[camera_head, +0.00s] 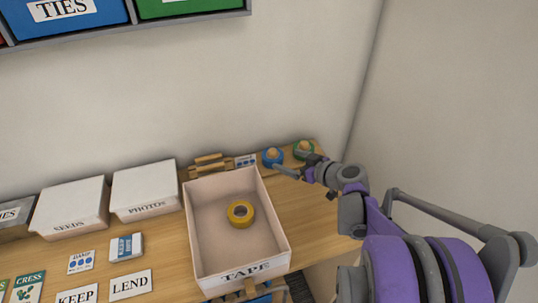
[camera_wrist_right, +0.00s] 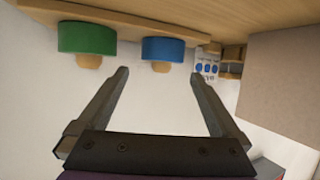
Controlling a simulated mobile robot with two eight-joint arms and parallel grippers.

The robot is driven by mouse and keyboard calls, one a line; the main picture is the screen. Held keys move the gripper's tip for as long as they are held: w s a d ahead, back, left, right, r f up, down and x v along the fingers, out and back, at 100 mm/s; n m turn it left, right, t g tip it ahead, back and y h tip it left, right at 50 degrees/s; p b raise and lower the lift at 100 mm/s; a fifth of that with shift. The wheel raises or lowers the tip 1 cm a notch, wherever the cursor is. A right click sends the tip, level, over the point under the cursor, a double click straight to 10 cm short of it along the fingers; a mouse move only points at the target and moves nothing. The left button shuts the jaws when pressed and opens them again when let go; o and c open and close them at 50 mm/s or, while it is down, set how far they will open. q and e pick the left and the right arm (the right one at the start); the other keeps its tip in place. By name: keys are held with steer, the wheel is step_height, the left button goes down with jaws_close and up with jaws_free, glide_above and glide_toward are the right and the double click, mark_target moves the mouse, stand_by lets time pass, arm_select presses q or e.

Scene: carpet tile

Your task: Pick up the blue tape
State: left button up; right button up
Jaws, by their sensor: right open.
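The blue tape (camera_head: 272,158) is a blue round roll with a wooden peg standing up through its middle. It sits at the back of the wooden table, left of a similar green roll (camera_head: 304,149). My right gripper (camera_head: 298,173) is open and empty, close in front of the two rolls. In the right wrist view, which is upside down, the blue tape (camera_wrist_right: 168,49) and its peg show between and beyond the two fingertips (camera_wrist_right: 159,75), with no contact visible. The green roll (camera_wrist_right: 87,38) lies outside the fingers. My left gripper is not in view.
An open white box labelled TAPE (camera_head: 238,277) holds a yellow tape roll (camera_head: 240,213) and stands left of my right arm. A blue-dotted card (camera_head: 246,161) and wooden blocks (camera_head: 208,164) lie left of the blue tape. Walls stand behind and at right.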

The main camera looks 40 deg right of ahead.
mark_target(276, 155)
steer(key=x, duration=0.3)
steer(key=shift+w+f, duration=0.1)
steer(key=x, duration=0.5)
steer(key=shift+w+a, duration=0.2)
steer(key=c, duration=1.2)
